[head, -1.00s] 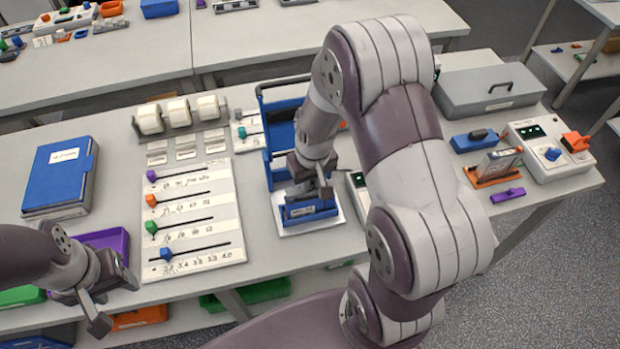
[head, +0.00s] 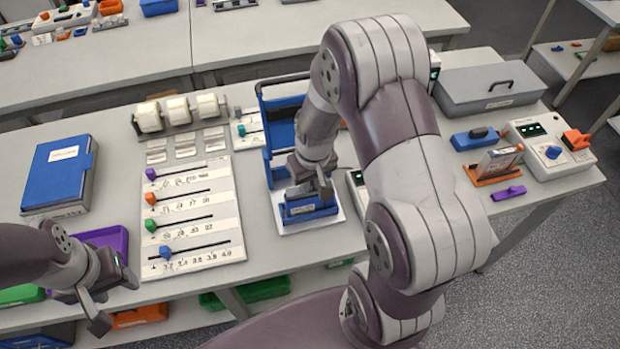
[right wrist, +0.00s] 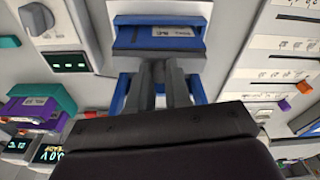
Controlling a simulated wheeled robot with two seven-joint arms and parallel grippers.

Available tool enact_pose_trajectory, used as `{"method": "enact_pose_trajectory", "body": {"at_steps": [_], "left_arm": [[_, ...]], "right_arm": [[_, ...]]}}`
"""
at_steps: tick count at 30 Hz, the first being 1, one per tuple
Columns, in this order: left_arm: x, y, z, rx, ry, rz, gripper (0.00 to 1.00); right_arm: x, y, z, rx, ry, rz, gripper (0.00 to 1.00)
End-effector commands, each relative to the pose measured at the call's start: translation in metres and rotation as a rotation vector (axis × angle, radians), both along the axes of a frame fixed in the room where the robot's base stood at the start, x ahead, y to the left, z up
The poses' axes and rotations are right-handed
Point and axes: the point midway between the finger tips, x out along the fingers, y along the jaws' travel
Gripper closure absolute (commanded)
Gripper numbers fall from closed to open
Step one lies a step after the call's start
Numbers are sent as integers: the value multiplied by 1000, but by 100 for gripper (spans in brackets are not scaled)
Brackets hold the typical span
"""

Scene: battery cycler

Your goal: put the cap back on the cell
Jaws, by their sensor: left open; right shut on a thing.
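My right gripper (head: 318,192) points down at a blue block with a white label (head: 310,208), which stands on a white plate (head: 335,222). In the right wrist view its fingers (right wrist: 162,72) are close together at the near edge of the blue block (right wrist: 160,37); the gripped part is mostly hidden between them. I cannot tell whether it is the cap. A grey labelled cell-like piece (head: 499,160) stands in an orange holder (head: 484,180) at the right. A small purple piece (head: 508,193) lies in front of it. My left gripper (head: 108,290) is open and empty at the front left.
A board with several coloured sliders (head: 196,238) lies left of the blue block. A blue frame (head: 280,125) stands behind it. A white device with an orange part (head: 548,150) and a grey lidded box (head: 490,88) are at the right. A blue binder (head: 60,175) lies far left.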

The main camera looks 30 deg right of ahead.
Motion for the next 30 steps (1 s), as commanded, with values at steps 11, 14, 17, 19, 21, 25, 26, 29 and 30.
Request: {"method": "enact_pose_trajectory", "body": {"at_steps": [11,14,17,19,21,25,26,29,30], "left_arm": [[0,0,0,0,0,0,51],[0,0,0,0,0,0,51],[0,0,0,0,0,0,51],[0,0,0,0,0,0,51],[0,0,0,0,0,0,51],[0,0,0,0,0,0,51],[0,0,0,0,0,0,51],[0,0,1,0,0,0,51],[0,0,2,0,0,0,51]], "right_arm": [[0,0,0,0,-1,0,59],[0,0,0,0,-1,0,52],[0,0,0,0,-1,0,52],[0,0,0,0,-1,0,42],[0,0,0,0,-1,0,26],[0,0,0,0,-1,0,26],[0,0,0,0,-1,0,26],[0,0,1,0,-1,0,26],[0,0,2,0,-1,0,26]]}}
